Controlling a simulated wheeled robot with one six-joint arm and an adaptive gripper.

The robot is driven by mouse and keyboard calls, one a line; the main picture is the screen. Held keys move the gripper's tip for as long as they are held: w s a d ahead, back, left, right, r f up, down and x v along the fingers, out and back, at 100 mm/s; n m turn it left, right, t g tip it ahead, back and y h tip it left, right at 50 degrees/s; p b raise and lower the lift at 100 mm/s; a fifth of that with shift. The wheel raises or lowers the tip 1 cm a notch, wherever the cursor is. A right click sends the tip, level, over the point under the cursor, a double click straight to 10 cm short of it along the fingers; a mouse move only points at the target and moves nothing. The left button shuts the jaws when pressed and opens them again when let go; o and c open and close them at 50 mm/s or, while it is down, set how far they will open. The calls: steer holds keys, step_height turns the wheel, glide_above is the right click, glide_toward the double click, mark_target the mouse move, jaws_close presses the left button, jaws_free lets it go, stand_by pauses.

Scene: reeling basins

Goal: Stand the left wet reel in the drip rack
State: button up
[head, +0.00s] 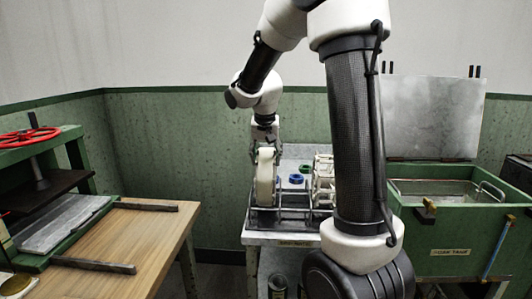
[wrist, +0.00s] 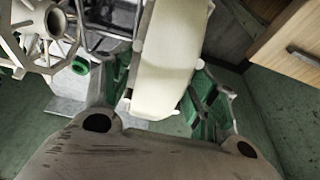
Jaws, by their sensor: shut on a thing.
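The cream reel (head: 265,182) is upright, edge-on, in the head view, its lower end among the bars of the dark drip rack (head: 290,222). I cannot tell whether it rests on the rack. My gripper (head: 265,146) is above it and shut on its upper part. In the wrist view the cream reel (wrist: 168,55) runs between the green pads of my gripper (wrist: 158,98). Part of the rack's wire (wrist: 108,22) shows left of it. A second, open-framed pale reel (head: 322,182) stands right of it, partly hidden by my arm; it also shows in the wrist view (wrist: 45,30).
A blue ring (head: 296,178) and a green ring (head: 304,168) lie on the pale bench behind the rack. A green tank (head: 450,232) with a wire basket stands at the right. A wooden table (head: 130,240) with a green press (head: 50,190) is at the left.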

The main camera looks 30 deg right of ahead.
steer(key=o, duration=1.2)
steer(key=v, duration=1.2)
